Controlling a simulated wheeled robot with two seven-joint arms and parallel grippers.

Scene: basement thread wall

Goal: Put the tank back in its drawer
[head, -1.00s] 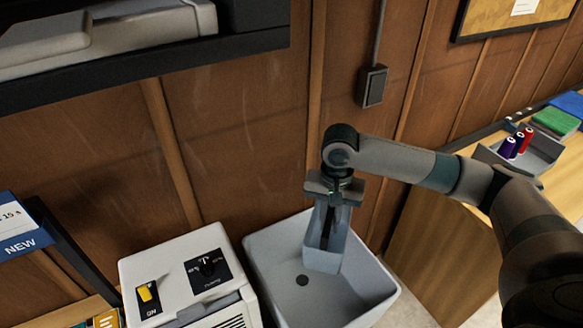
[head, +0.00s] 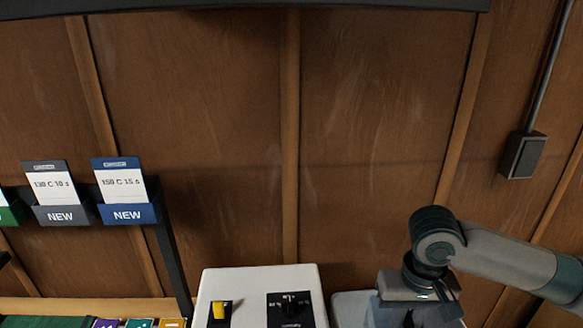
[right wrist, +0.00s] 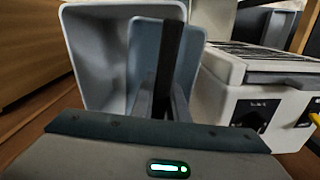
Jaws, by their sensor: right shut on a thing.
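My right gripper (right wrist: 163,105) is shut on the pale blue-grey tank (right wrist: 192,52), a narrow open box with a dark bar between my fingers. In the right wrist view the tank is in front of the pale sink basin (right wrist: 88,55); how deep it sits there I cannot tell. In the head view only my right gripper's body (head: 420,290) shows at the bottom right, over the edge of the basin (head: 352,308); its fingers and the tank are below the picture. No drawer can be made out. My left gripper is not in view.
A white machine (head: 262,280) with a yellow switch and a dark knob stands beside the basin; it also shows in the right wrist view (right wrist: 240,85). Card holders (head: 128,213) hang at the left. A wood-panelled wall (head: 380,130) is behind.

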